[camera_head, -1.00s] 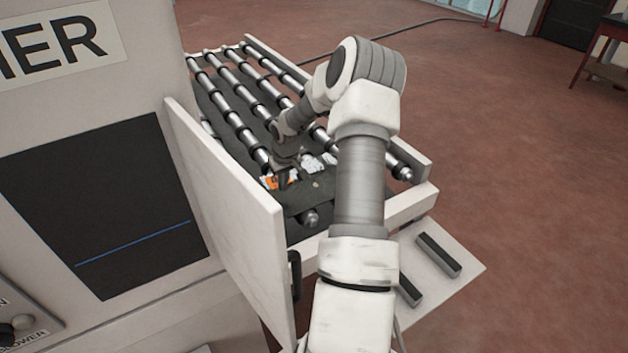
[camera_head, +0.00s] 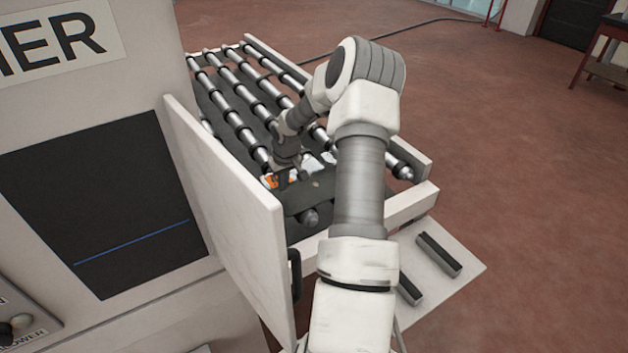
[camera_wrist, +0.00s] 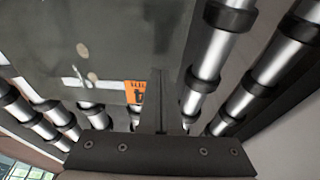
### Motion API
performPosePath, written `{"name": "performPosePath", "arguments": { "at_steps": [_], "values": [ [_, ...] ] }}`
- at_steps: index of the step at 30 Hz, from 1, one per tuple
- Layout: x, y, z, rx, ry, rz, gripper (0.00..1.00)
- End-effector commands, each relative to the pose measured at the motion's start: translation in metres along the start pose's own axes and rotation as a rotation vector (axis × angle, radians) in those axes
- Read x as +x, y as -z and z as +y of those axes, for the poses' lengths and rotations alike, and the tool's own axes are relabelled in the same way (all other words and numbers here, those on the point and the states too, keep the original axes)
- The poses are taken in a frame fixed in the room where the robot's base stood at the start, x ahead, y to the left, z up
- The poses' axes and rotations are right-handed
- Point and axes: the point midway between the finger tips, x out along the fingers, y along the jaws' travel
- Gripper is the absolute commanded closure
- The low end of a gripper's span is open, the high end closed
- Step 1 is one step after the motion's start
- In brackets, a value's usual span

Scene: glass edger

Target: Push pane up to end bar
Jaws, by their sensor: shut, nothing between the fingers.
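The pane (camera_head: 318,190) is a dark, see-through sheet lying flat on the rollers at the near end of the roller table, partly hidden by my arm. In the wrist view the pane (camera_wrist: 85,35) fills the upper left, with a few pale spots on it. An orange label (camera_head: 271,181) shows beside my fingers, and also in the wrist view (camera_wrist: 135,92). My gripper (camera_head: 284,180) is shut and empty, pointing down at the pane's edge area; whether it touches the glass is unclear. A pale bar (camera_head: 412,208) crosses the table's near end; I cannot tell its gap to the pane.
A tall white panel (camera_head: 230,210) stands close on the left of the rollers, beside the machine cabinet (camera_head: 110,200). A side rail (camera_head: 340,105) runs along the right. A pale shelf (camera_head: 450,285) with dark bars juts out at the near end.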

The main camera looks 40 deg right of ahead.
Motion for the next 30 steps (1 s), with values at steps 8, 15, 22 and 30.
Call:
{"name": "performPosePath", "arguments": {
  "at_steps": [8, 15, 22, 30],
  "values": [
    [0.010, -0.003, 0.000, 0.000, 0.000, 0.000, 1.00],
    [0.017, -0.004, 0.000, -0.001, 0.000, 0.000, 1.00],
    [0.024, -0.006, 0.000, -0.001, 0.000, 0.000, 1.00],
    [0.020, -0.005, 0.000, 0.000, 0.000, 0.001, 1.00]
  ]
}}
